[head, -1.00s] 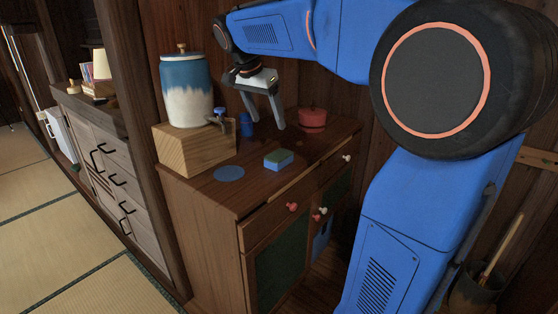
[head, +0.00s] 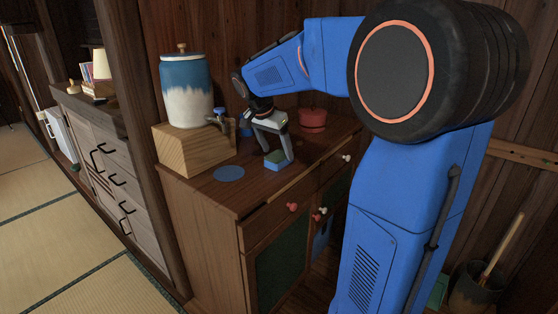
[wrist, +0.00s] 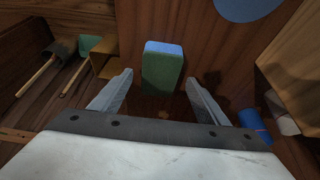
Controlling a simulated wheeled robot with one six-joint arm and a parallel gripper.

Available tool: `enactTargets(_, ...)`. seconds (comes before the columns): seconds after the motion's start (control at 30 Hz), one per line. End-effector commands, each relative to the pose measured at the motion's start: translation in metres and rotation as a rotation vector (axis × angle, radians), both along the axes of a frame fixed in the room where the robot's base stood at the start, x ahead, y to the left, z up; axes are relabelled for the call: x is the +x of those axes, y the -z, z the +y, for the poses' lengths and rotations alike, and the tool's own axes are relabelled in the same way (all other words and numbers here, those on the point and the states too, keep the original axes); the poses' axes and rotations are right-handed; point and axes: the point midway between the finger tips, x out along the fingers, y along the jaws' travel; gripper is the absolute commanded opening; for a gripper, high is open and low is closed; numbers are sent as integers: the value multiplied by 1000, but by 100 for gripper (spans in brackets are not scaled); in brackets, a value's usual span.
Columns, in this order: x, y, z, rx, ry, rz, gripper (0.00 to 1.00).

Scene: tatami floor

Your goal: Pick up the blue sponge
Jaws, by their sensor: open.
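The blue sponge (head: 274,161) with a green layer lies on the wooden cabinet top (head: 207,187). In the wrist view the sponge (wrist: 162,70) shows a wide green face and a blue strip at its far end. My gripper (head: 273,150) is over the sponge, pointing down, with its fingers apart. In the wrist view my gripper (wrist: 159,78) has one finger to each side of the sponge, with a gap visible on both sides. The fingers partly hide the sponge in the head view.
A blue disc (head: 229,173) lies left of the sponge. A blue and white jar (head: 186,92) with a tap stands on a wooden block (head: 193,153) at the left. A red lidded pot (head: 313,120) stands behind to the right. A blue cup (wrist: 250,121) shows in the wrist view.

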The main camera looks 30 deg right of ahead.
Motion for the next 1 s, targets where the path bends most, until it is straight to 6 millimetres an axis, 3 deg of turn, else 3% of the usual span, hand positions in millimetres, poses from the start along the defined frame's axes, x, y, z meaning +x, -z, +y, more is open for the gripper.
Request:
enactTargets(0.2, 2, 15, -7, 0, 1, 0, 69)
enactTargets(1.0, 2, 20, -7, -1, 1, -1, 69)
